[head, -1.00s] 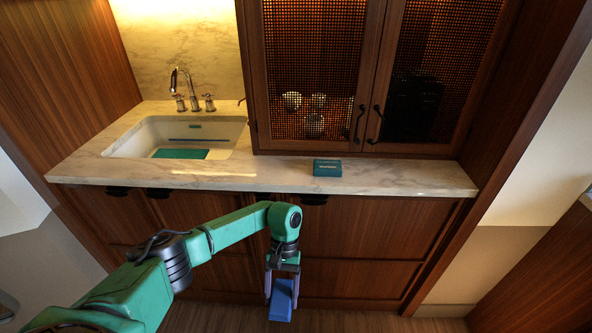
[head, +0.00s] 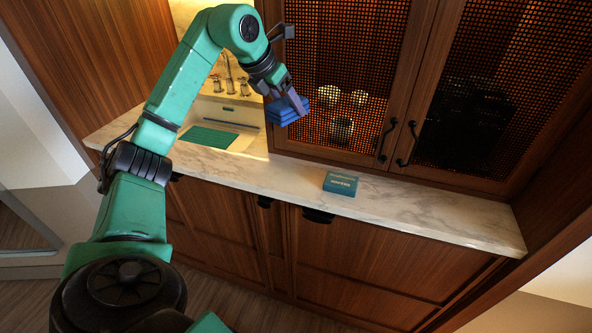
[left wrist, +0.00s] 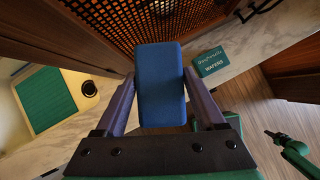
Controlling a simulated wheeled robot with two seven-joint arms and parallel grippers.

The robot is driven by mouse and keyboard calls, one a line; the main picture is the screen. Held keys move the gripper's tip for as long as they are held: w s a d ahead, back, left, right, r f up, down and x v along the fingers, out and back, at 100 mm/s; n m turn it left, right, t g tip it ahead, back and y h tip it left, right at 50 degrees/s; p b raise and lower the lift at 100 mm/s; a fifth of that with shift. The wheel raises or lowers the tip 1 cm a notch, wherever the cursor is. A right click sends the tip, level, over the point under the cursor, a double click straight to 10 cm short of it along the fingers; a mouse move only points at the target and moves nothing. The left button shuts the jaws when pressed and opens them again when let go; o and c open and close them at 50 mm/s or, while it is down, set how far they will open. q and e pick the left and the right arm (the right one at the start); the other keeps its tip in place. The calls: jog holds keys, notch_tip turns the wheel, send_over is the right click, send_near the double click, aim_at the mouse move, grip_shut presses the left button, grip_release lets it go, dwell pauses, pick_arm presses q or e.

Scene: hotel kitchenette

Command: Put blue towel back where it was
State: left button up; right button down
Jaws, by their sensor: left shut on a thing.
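The blue towel (head: 287,109) is a folded block held between the fingers of my left gripper (head: 293,98). In the head view it is in front of the mesh cabinet door, above the marble counter. In the left wrist view the towel (left wrist: 160,85) sits upright between the two fingers of the left gripper (left wrist: 160,97), with the counter and cabinet behind it. The towel looks clear of the counter. My right gripper is not seen in the head view; part of a green arm shows at the right edge of the left wrist view.
A teal wafers box (head: 341,183) lies on the marble counter (head: 420,208), also in the left wrist view (left wrist: 210,62). Mesh cabinet doors (head: 350,60) stand behind the counter.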

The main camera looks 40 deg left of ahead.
pick_arm(q)
jog(key=f, duration=1.3)
jog(key=f+b, duration=0.1)
jog(key=f, duration=0.5)
jog(key=shift+s+a+f, duration=0.15)
jog(key=shift+s+f, duration=0.05)
jog(key=shift+s, duration=0.2)
jog(key=shift+w+f, duration=0.1)
jog(key=shift+f, duration=0.05)
jog(key=o, duration=1.3)
jog(key=b+v, duration=0.4)
jog(key=v, duration=0.8)
